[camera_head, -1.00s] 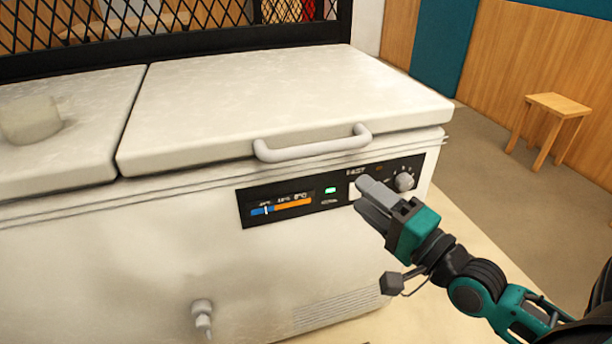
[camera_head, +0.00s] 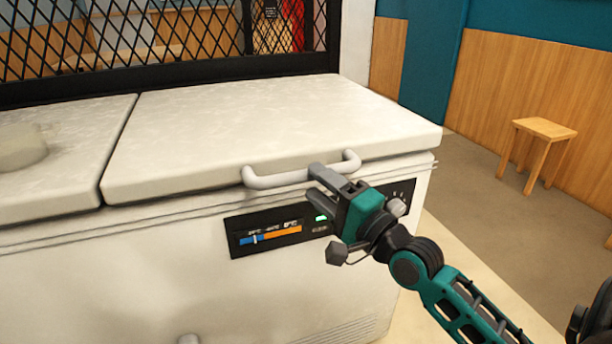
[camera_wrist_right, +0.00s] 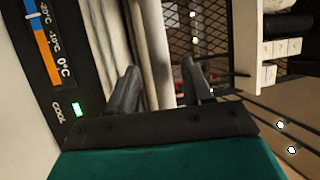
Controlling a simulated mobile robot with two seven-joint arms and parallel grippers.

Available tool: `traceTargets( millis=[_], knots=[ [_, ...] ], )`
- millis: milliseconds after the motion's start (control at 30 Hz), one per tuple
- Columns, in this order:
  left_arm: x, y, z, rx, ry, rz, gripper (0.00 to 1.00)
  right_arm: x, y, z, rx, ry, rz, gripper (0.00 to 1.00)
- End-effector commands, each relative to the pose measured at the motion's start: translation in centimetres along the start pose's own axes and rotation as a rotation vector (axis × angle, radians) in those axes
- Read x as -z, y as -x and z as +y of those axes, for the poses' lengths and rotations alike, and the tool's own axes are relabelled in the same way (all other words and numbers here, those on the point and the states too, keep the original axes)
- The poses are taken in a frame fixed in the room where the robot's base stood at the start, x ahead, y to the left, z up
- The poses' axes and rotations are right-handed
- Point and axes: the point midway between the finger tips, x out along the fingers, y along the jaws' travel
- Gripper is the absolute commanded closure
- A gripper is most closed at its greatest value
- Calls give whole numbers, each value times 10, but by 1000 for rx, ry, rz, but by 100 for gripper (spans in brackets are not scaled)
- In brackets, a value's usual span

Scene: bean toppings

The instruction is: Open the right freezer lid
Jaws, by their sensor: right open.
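The right freezer lid (camera_head: 265,130) is a white slab that lies closed on the white chest freezer. Its pale bar handle (camera_head: 272,181) runs along the front edge. My right gripper (camera_head: 316,181) is open at the right part of the handle, with its fingertips close to the bar. In the right wrist view, a pale bar, which looks like the handle (camera_wrist_right: 158,50), shows between the two open fingers of my right gripper (camera_wrist_right: 163,82). I cannot tell whether they touch it. My left gripper is not in view.
The left lid (camera_head: 60,150) is closed, with a pale round object (camera_head: 20,146) on it. A control panel (camera_head: 268,230) sits below the handle, partly behind my gripper. A black mesh screen (camera_head: 180,45) stands behind the freezer. A wooden stool (camera_head: 543,130) stands at the right.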

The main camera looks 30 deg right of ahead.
Motion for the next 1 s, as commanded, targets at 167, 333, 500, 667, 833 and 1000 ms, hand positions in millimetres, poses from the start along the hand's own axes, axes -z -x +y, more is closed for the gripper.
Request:
traceTargets(
  millis=[167, 333, 500, 667, 833, 1000],
  knots=[
    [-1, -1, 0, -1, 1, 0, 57, 0, -23, 0, 4, -1, 0, 49],
    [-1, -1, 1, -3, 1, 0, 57, 0, -35, 0, 2, 0, 0, 49],
    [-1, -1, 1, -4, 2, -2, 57, 0, -40, 0, 0, 0, -1, 49],
    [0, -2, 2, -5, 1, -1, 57, 0, -40, 0, -1, 0, -1, 49],
    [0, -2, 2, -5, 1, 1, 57, 0, -39, 0, -1, 0, -1, 60],
    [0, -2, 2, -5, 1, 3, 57, 0, -39, 0, 0, 0, -1, 76]
  ],
)
